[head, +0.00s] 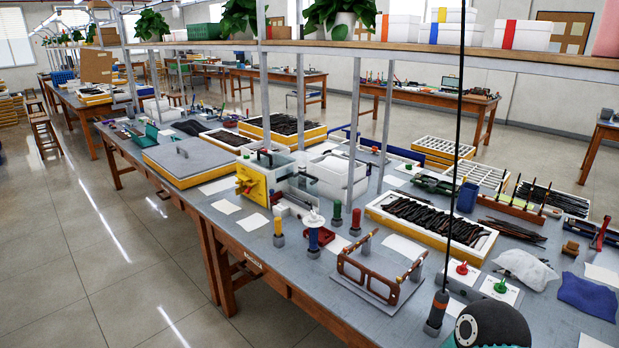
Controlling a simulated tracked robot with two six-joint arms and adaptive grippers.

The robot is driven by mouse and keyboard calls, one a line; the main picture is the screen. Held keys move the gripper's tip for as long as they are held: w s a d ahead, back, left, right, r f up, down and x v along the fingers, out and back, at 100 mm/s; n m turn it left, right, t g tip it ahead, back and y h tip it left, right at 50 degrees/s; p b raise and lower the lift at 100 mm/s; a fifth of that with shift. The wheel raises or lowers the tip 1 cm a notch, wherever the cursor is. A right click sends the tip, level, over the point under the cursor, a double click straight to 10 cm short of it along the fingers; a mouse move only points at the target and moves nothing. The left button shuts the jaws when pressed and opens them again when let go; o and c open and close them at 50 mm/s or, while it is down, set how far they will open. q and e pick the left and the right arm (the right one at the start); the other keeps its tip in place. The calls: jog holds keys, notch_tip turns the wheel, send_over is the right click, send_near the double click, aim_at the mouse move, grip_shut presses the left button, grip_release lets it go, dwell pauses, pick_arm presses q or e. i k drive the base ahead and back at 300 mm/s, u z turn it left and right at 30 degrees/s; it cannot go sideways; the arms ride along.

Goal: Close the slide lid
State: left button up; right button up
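A flat grey lid (172,151) with a small dark handle lies over a yellow-sided tray (184,183) on the left part of the long workbench. It looks level and covers most or all of the tray; I cannot tell whether it is fully shut or whether this is the slide lid. A white box (338,172) stands behind that. Neither of my grippers can be made out in the head view.
A hanging driver (437,312) and a dark rounded part stand at the lower right. Posts and a shelf (420,52) cross above the bench.

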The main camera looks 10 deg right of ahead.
aim_at(306, 180)
jog(key=u, duration=0.3)
jog(key=i, duration=0.95)
